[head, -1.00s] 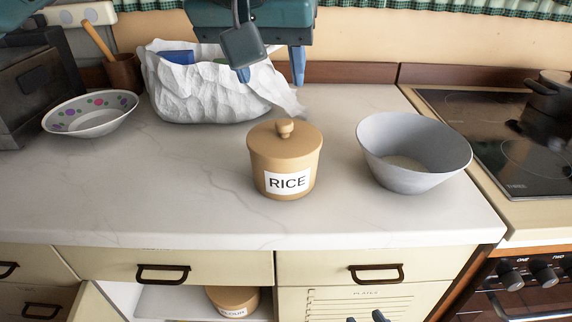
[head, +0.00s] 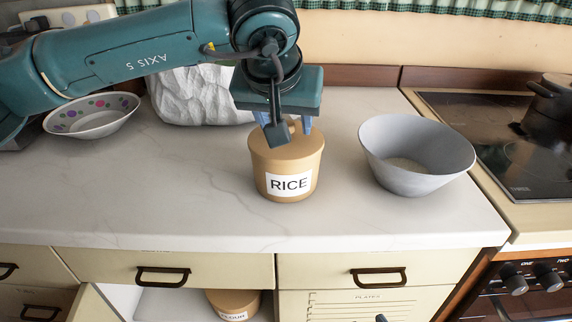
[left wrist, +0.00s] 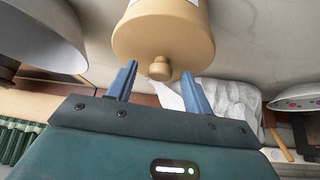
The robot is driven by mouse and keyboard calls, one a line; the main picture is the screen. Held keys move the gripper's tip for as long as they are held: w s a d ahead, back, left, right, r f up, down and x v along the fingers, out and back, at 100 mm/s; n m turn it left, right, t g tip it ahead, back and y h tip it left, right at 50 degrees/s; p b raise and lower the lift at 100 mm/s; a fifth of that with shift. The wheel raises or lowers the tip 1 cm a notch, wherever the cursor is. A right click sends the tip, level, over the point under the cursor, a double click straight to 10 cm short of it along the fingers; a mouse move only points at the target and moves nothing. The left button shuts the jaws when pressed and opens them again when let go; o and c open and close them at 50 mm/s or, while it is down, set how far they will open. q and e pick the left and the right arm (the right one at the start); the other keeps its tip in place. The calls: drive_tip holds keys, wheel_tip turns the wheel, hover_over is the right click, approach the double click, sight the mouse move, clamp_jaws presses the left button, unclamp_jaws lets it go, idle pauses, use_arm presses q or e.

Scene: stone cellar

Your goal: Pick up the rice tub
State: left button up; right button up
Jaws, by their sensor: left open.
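The rice tub (head: 287,165) is a tan round canister with a knobbed lid and a white RICE label. It stands upright on the counter. My left gripper (head: 287,126) is over its lid, fingers pointing down, open and empty. In the left wrist view the tub (left wrist: 165,35) shows its lid and knob. The knob lies between the tips of my left gripper's blue fingers (left wrist: 158,80), with a gap on both sides. In the head view the gripper partly hides the knob. My right gripper does not show clearly.
A grey bowl (head: 415,150) stands close right of the tub, with the stove (head: 490,130) beyond. A crumpled white bag (head: 195,98) and a dotted bowl (head: 92,115) are behind left. Another tan tub (head: 233,302) sits in the cabinet below. The front left counter is clear.

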use_arm(q)
drive_tip(key=shift+w+f, duration=0.15)
drive_tip(key=shift+f, duration=0.1)
clamp_jaws()
idle(0.3)
drive_tip(key=shift+r, duration=0.15)
